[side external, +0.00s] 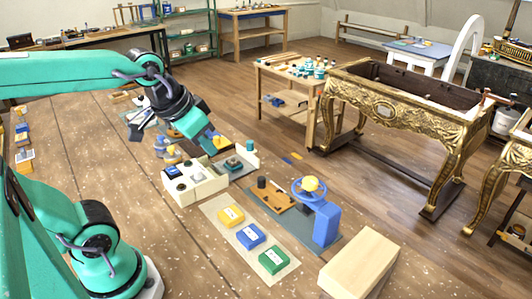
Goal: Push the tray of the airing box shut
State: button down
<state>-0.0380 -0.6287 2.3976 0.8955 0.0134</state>
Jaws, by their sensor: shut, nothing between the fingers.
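The airing box (190,188) is a low cream box on the wooden bench, with dark round knobs and a blue patch on top. Its tray (237,172) appears to stand out from the box on the upper right side, with a pale upright end panel (249,153) and a small teal block (233,163) in it. My gripper (209,133) is shut and empty, pointing down and right, above and behind the box and tray. Its tips are close to a small yellow-topped object (217,142). I cannot tell whether they touch anything.
A blue press with a handwheel (326,222) stands right of the box. Yellow, blue and green blocks (250,237) lie on a pale mat in front. A wooden block (359,262) sits at the bench's near right. Small items stand behind the box.

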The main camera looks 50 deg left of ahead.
jog(key=w+a+n+g+y, duration=0.1)
jog(key=w+a, duration=0.4)
jog(key=w, duration=0.4)
jog(key=w+a+n, duration=0.1)
jog(key=w+a, duration=0.3)
jog(key=w, duration=0.5)
jog(key=w+a+f+g, duration=0.1)
jog(key=w+a+f, duration=0.9)
jog(key=a, duration=0.4)
jog(key=shift+w+a+n, duration=0.35)
jog(key=shift+w+n, duration=0.05)
jog(key=shift+w, duration=0.4)
jog(key=shift+f, duration=0.1)
jog(key=x, duration=1)
jog(key=shift+w+d, duration=0.15)
jog(key=shift+s+d, duration=0.1)
jog(key=shift+s, duration=0.4)
jog(key=shift+s+d, duration=0.2)
jog(key=shift+s, duration=0.55)
jog(key=shift+s+d, duration=0.2)
jog(key=shift+s, duration=0.5)
